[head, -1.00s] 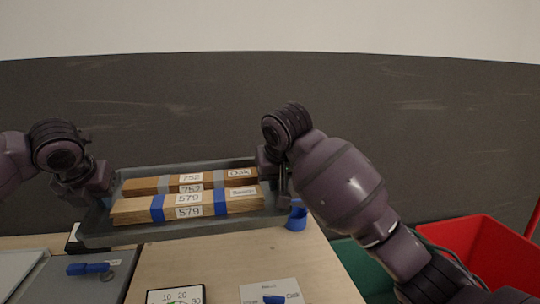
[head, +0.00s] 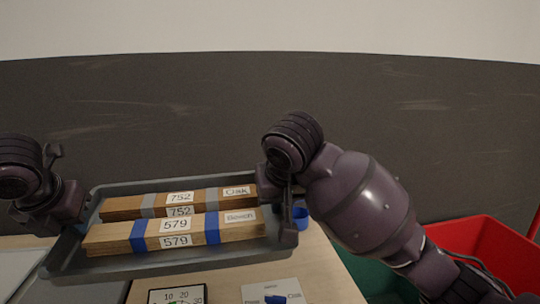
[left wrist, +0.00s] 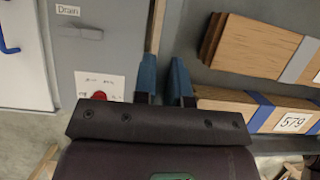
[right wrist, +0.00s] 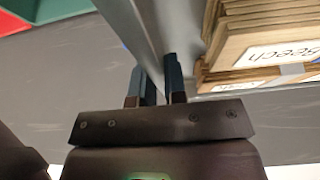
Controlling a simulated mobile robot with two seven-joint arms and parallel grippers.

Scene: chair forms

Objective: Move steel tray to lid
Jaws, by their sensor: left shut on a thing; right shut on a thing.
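The grey steel tray (head: 150,264) is held up over the table between my two grippers in the head view. It carries a wood bundle marked 752 with grey bands (head: 125,207) and a bundle marked 579 with blue bands (head: 108,239). My left gripper (head: 72,215) is shut on the tray's left end; its fingers (left wrist: 165,80) straddle the rim in the left wrist view. My right gripper (head: 285,205) is shut on the right end; its fingers (right wrist: 158,82) show at the tray wall in the right wrist view. I cannot make out a lid for certain.
The wooden table (head: 225,285) lies below, with a dial card (head: 177,297) and a white card (head: 271,290) near its front. A blue cup (head: 300,218) stands behind the right gripper. Red (head: 480,265) and green (head: 358,262) bins stand at right. A grey panel marked Drain (left wrist: 100,55) is at left.

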